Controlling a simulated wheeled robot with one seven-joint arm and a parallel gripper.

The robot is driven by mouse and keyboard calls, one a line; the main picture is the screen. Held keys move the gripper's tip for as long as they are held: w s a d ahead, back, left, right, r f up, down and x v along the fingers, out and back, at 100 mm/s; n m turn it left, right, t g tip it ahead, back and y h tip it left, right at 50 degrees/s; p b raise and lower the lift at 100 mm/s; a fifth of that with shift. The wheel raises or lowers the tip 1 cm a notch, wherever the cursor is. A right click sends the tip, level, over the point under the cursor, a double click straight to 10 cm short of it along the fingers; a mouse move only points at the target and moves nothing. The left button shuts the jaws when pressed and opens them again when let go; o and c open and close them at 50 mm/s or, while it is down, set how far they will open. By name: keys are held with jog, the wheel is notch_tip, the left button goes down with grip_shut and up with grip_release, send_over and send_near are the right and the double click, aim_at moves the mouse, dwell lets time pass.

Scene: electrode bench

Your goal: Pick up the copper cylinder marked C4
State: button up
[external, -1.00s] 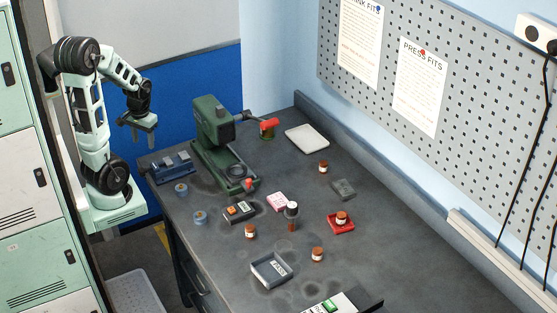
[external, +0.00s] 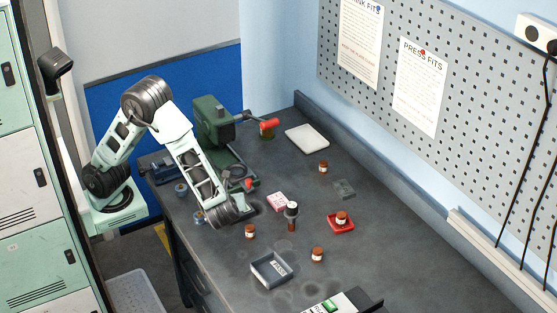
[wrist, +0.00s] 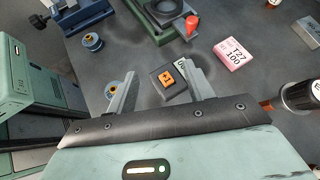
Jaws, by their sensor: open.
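Several small copper cylinders with pale bands are on the bench in the external view: one near the front left (external: 250,232), one at the front (external: 317,255), one at the back (external: 323,167), and one in a red tray (external: 341,217). Their marks are too small to read, so I cannot tell which is C4. My gripper (wrist: 161,72) is open and empty in the wrist view, with its fingers either side of a dark block with an orange "+1" tag (wrist: 167,77). Whether it touches the block is unclear. My arm hides the fingertips in the external view.
A green press (external: 214,125) with a red-ended handle stands at the back left. A grey tray (external: 257,276) is at the front. Blue-rimmed spools (wrist: 93,41) sit left.

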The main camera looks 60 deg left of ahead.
aim_at(248, 229)
jog(key=s+d+m+t+h, duration=0.1)
jog(key=s+d+m+t, duration=0.1)
jog(key=d, duration=0.3)
jog(key=s+d+f+m+t+h, duration=0.1)
jog(key=s+d+m+t, duration=0.1)
jog(key=s+d+m, duration=0.1)
jog(key=s+d+m+t+h, duration=0.1)
jog(key=s+d+m+t, duration=0.1)
jog(key=s+d, duration=0.3)
jog(key=shift+d+f+m, duration=0.2)
jog(key=shift+d, duration=0.3)
jog(key=shift+d+f+m, duration=0.15)
jog(key=shift+d+m, duration=0.05)
jog(key=shift+d, duration=0.25)
jog(key=shift+w+f, duration=0.1)
jog(key=shift+w, duration=0.05)
jog(key=p+x, duration=0.1)
jog(key=x, duration=1)
jog(key=shift+w, duration=0.15)
jog(key=x, duration=0.2)
jog(key=p+x, duration=0.1)
jog(key=x, duration=0.2)
jog(key=shift+w+a, duration=0.25)
jog(key=shift+a, duration=0.15)
grip_shut()
